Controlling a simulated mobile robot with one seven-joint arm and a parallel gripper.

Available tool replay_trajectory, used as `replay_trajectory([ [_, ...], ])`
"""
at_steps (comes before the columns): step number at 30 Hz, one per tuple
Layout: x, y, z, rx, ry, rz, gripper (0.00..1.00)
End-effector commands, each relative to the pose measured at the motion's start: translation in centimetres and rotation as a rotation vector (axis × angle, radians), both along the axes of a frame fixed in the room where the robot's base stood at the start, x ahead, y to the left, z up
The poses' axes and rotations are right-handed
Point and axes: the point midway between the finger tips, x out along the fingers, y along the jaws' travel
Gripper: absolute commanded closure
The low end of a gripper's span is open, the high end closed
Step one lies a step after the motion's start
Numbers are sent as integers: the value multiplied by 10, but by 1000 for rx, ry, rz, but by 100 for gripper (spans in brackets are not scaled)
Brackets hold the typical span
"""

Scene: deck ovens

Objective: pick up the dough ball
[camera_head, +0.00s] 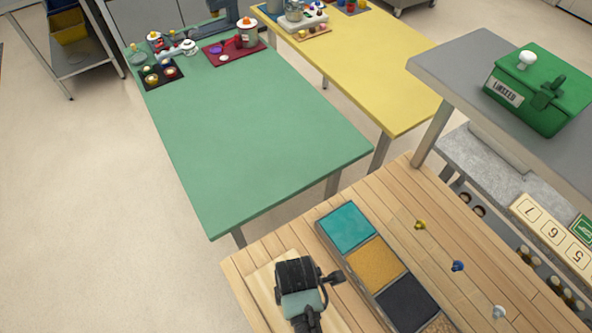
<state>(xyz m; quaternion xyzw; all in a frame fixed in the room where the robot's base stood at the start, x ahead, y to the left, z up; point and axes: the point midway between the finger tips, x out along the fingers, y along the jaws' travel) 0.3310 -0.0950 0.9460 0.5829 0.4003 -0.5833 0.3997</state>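I cannot make out a dough ball in this view. A pale wooden board (262,290) lies at the near left end of the plank-topped bench (400,205). What looks like my gripper (297,277), dark and bulky, is over this board and covers much of it. Its fingertips are hidden, so I cannot tell whether it is open or shut, or whether it holds anything. Anything directly under it is hidden.
A tray with teal (346,227), orange (374,263) and dark (406,304) compartments is right of the gripper. Small knobs, one yellow (420,225), one blue (457,266), stand farther right. A green Linseed bin (538,90) sits on a grey shelf. The green table (250,130) is mostly clear.

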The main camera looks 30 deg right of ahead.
Motion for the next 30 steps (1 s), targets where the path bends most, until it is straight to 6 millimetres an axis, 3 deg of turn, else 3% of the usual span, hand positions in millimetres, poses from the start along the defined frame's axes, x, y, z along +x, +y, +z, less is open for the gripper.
replay_trajectory([
  [10,0,0,-8,0,-1,0,0],
  [24,0,0,-8,0,-1,0,83],
  [30,0,0,-8,-1,-2,0,86],
])
